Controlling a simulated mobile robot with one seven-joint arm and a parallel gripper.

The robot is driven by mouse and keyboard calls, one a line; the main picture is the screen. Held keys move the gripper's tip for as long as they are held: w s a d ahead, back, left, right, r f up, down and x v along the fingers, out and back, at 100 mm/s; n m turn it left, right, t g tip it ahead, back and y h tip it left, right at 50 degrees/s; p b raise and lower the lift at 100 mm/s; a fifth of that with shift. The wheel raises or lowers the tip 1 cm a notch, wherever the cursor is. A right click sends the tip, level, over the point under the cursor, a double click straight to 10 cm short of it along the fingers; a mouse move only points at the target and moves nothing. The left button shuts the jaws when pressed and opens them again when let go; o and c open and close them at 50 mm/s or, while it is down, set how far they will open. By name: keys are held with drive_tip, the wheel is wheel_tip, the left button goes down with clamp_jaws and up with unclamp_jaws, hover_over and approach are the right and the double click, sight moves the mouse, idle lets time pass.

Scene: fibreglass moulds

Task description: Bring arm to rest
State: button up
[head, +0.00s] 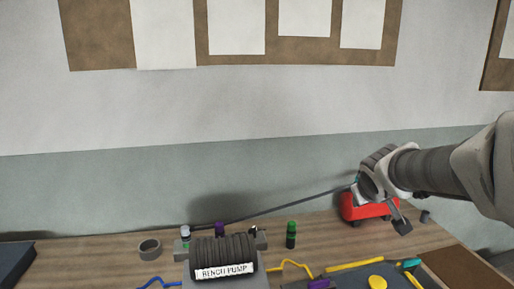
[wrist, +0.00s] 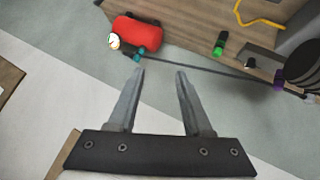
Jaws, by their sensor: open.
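My gripper (wrist: 160,74) is open, with nothing between its two fingers in the wrist view. In the head view my arm comes in from the right and my gripper (head: 380,205) hangs above the back right of the workbench (head: 110,258). A red tank (head: 354,208) stands on the bench behind and below the gripper, which partly hides it. The red tank with a round gauge also shows in the wrist view (wrist: 138,33), beyond the fingertips and apart from them.
A bench pump (head: 224,255) stands at the front middle. A green-capped bottle (head: 291,235) and a grey ring (head: 149,247) are on the bench. A dark hose (head: 290,204) runs along the back to the tank. Papers (head: 236,25) hang on the wall; the air above the bench is clear.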

drive_tip(key=s+a+f+m+g+y, duration=0.1)
drive_tip(key=s+a, duration=0.4)
drive_tip(key=s, duration=0.7)
drive_tip(key=s+a+f+m+g+y, duration=0.1)
drive_tip(key=s+a, duration=0.5)
drive_tip(key=s, duration=0.7)
drive_tip(key=shift+f+g+y, duration=0.7)
drive_tip(key=shift+g, duration=0.1)
drive_tip(key=shift+s+a, duration=0.1)
drive_tip(key=shift+a, duration=0.05)
